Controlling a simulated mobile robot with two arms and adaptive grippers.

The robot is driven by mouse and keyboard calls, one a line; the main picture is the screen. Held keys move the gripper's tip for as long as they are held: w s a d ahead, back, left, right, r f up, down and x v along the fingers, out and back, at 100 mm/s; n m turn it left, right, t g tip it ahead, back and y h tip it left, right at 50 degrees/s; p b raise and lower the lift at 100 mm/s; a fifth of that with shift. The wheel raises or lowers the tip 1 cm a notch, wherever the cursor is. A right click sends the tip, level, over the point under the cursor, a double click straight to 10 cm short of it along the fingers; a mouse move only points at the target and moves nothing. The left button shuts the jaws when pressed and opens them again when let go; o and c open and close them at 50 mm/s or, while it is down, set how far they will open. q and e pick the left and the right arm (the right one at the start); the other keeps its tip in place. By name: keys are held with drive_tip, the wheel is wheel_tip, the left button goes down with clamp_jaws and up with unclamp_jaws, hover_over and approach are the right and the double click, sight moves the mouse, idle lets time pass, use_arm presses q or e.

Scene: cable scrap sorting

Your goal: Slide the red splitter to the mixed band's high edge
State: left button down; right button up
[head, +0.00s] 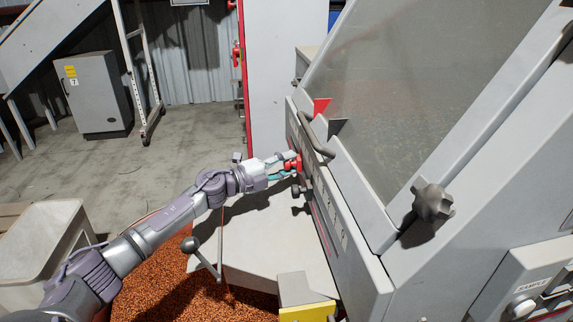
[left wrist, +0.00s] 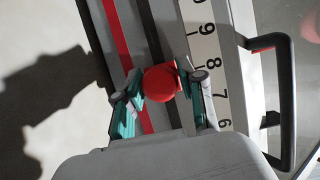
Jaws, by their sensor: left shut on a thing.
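The red splitter shows as a round red knob (head: 293,165) on the slanted front rail of the grey machine, and as a red pointed flag (head: 320,106) above the rail. My left gripper (head: 288,166) is shut on the knob. In the left wrist view the red knob (left wrist: 161,83) sits between the two teal-padded fingers of my left gripper (left wrist: 162,88), over a dark slot. A white number scale (left wrist: 211,64) runs beside the slot, with the knob near the 8 and 7. I cannot make out the mixed band's edges. My right gripper is not in view.
A dark bar handle (head: 318,136) stands out just above the rail, beside a dark flag (head: 337,126). A dark knob (head: 297,191) sits lower on the rail. A grey chute surface (head: 255,232) and orange granules (head: 170,275) lie below my arm.

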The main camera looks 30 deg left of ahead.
use_arm(q)
drive_tip(key=c, duration=0.8)
unclamp_jaws()
drive_tip(key=shift+w, duration=0.1)
drive_tip(key=shift+a, duration=0.1)
drive_tip(key=shift+s+a+f, duration=0.1)
drive_tip(key=shift+s+a, duration=0.1)
drive_tip(key=shift+s, duration=0.15)
drive_tip(key=shift+v, duration=5.6)
